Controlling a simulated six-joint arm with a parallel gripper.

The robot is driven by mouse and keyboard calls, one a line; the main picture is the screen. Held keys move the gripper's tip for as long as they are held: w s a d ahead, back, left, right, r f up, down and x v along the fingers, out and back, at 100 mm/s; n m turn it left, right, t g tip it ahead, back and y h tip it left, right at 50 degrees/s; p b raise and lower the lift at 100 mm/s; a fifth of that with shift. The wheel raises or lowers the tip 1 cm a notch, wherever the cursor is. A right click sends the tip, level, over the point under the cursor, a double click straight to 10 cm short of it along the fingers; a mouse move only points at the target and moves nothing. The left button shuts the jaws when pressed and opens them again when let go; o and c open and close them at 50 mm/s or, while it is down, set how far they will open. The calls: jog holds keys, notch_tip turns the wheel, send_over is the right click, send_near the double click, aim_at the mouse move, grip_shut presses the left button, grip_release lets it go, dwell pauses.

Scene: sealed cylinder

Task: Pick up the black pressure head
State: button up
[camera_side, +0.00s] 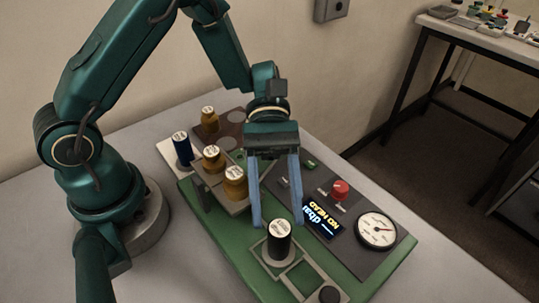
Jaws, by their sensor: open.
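A black cylinder (279,246) with a white labelled top stands upright in a square grey holder on the green board. A smaller round black piece (329,294) sits in a second grey frame at the lower edge of the picture. I cannot tell for certain which of the two is the pressure head. My gripper (278,222) points down with its two blue fingers apart. Its fingertips are close to the top of the black cylinder, one on each side in this view. I cannot tell whether they touch it. Nothing is held.
Amber vials (235,183) with white tops stand on a raised rack left of the gripper, with a dark blue vial (182,150) behind. A red knob (340,189), a round gauge (376,231) and a display (323,219) reading "NO HEAD" are to the right.

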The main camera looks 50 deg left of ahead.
aim_at(278, 221)
jog(key=shift+x, duration=1.95)
grip_shut()
jog(key=shift+r, duration=0.1)
